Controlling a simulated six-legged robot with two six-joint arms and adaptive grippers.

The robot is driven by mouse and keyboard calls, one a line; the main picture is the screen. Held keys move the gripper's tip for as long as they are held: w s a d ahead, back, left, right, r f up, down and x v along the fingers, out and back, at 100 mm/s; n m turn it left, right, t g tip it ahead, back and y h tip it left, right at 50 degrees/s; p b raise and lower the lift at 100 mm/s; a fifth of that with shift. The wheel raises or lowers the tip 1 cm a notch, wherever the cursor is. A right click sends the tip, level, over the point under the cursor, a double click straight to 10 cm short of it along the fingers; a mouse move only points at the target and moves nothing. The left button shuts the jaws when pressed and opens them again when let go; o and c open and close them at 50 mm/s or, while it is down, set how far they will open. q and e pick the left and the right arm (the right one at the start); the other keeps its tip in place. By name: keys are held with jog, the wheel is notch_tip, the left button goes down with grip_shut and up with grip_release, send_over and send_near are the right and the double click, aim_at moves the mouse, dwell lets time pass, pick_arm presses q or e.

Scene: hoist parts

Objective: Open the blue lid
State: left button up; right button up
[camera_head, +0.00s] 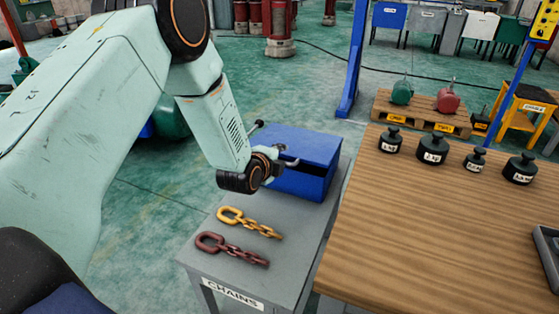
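The blue box (302,187) stands at the back of the grey chain table. Its blue lid (312,147) lies over the top. A dark band shows under the lid's front edge, and I cannot tell whether it is a gap or shadow. My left gripper (284,160) is at the left side of the box, close to the lid. Its wrist hides the box's left part. A small grey curved piece shows at the lid there; I cannot tell whether it is a finger or a handle, nor whether the fingers touch. My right gripper is out of view.
A yellow chain (248,222) and a dark red chain (232,249) lie on the grey table (285,262), in front of the box. A wooden table (430,230) with several black weights stands close on the right. A blue post (354,65) rises behind the box.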

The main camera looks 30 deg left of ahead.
pick_arm(q)
jog(key=shift+s+r, duration=0.1)
jog(key=shift+r, duration=0.05)
jog(key=p+v, duration=0.7)
jog(key=v, duration=0.1)
jog(key=shift+s, duration=0.45)
dwell(0.6)
jog(key=shift+d, duration=0.1)
dwell(0.3)
jog(key=shift+s, duration=0.1)
dwell(0.4)
